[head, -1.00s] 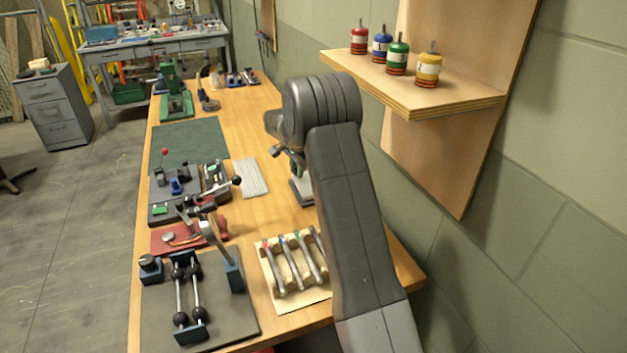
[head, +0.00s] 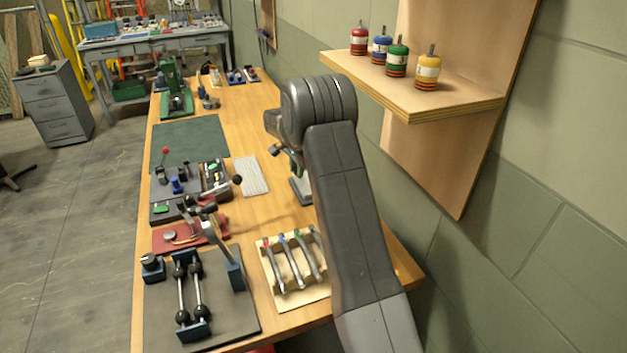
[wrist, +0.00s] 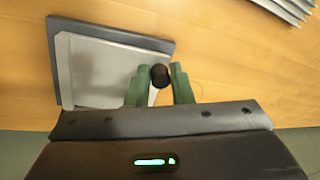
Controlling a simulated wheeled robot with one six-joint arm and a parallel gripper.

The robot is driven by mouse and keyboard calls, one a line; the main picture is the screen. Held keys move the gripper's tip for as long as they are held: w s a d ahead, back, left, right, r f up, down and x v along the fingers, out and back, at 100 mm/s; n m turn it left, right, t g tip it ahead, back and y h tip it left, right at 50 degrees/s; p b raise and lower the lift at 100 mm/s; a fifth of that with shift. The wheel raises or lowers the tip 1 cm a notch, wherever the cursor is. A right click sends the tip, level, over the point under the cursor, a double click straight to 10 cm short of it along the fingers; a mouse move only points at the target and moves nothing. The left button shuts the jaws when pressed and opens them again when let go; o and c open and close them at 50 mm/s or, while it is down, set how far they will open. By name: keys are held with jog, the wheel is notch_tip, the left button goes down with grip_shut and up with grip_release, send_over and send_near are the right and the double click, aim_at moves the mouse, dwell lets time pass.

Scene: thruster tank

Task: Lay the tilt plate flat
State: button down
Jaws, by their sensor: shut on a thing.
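The tilt plate (wrist: 100,72) is a pale grey metal plate over a dark base (wrist: 120,34) in the wrist view. Its edges do not line up with the base, so it looks tilted, but I cannot tell by how much. A lever with a black round knob (wrist: 159,74) stands at its right side. My gripper (wrist: 158,84) has green fingers shut on this knob, one on each side. In the head view the plate (head: 301,190) shows only in part, with the rest hidden behind my arm. My gripper (head: 293,160) is small there and partly hidden.
A ribbed light grey pad (head: 251,176) lies left of the plate. A rack of handled tools (head: 292,262) stands nearer on the bench. A wooden shelf (head: 420,95) with several coloured canisters juts from the wall at right. Bare bench surrounds the plate's left side.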

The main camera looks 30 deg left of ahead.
jog(key=shift+f+g+h+p, duration=0.45)
jog(key=shift+f+p, duration=0.4)
jog(key=shift+p, duration=0.45)
dwell(0.4)
jog(key=c, duration=1.4)
grip_release()
jog(key=shift+d+r, duration=0.1)
jog(key=shift+c, duration=0.2)
jog(key=shift+r, duration=0.15)
jog(key=shift+w+r+p, duration=0.1)
jog(key=shift+r+p, duration=0.25)
jog(key=shift+r, duration=0.2)
jog(key=shift+r+p, duration=1.55)
jog(key=shift+r, duration=1.5)
jog(key=shift+a+f, duration=0.1)
jog(key=shift+a, duration=0.1)
jog(key=shift+f+b, duration=1.95)
jog(key=shift+f, duration=1.5)
